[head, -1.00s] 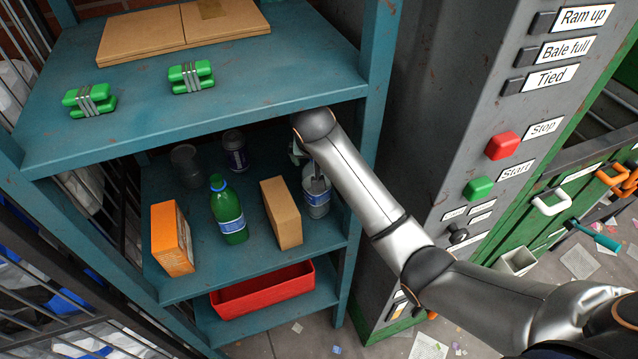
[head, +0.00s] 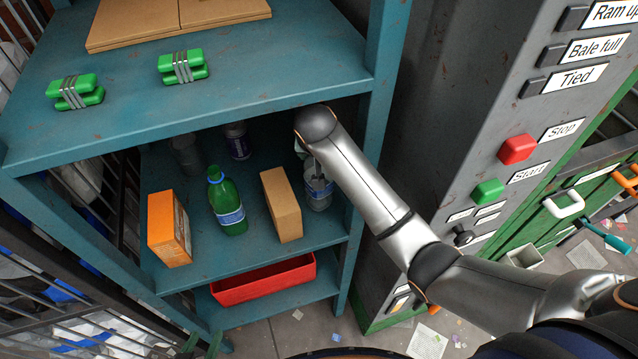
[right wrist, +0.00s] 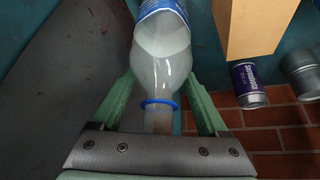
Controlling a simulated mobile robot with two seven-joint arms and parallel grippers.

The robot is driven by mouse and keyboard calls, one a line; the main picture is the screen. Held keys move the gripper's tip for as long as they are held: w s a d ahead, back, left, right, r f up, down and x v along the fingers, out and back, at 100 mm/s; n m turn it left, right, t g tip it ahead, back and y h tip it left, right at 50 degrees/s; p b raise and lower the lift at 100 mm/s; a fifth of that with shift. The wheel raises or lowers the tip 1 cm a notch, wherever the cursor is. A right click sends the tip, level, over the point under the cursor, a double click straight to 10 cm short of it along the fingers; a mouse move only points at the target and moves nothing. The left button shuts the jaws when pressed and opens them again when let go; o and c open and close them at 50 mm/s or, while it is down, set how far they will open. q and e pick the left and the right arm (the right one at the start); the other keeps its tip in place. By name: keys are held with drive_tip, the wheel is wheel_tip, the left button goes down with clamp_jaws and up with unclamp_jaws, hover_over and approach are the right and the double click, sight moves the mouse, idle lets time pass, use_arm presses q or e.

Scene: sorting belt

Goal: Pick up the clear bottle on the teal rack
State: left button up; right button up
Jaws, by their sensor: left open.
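The clear bottle (head: 319,194) with a blue label stands at the right end of the rack's middle shelf (head: 270,255). My right arm reaches in over it and hides its upper part in the head view. In the right wrist view the bottle (right wrist: 163,55) lies between the fingers of my right gripper (right wrist: 162,108), neck and blue ring toward the palm. That gripper is open, with a gap on both sides of the neck. Green finger tips of my left gripper (head: 203,344) show at the bottom edge of the head view, open and away from the bottle.
A cardboard box (head: 282,205) stands just left of the bottle. A green bottle (head: 226,203), an orange box (head: 169,229), a purple can (head: 238,141) and a grey can (head: 186,154) share the shelf. A red bin (head: 264,280) sits below. The grey control cabinet (head: 450,100) is at right.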

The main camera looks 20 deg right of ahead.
clamp_jaws()
idle(0.4)
idle(0.4)
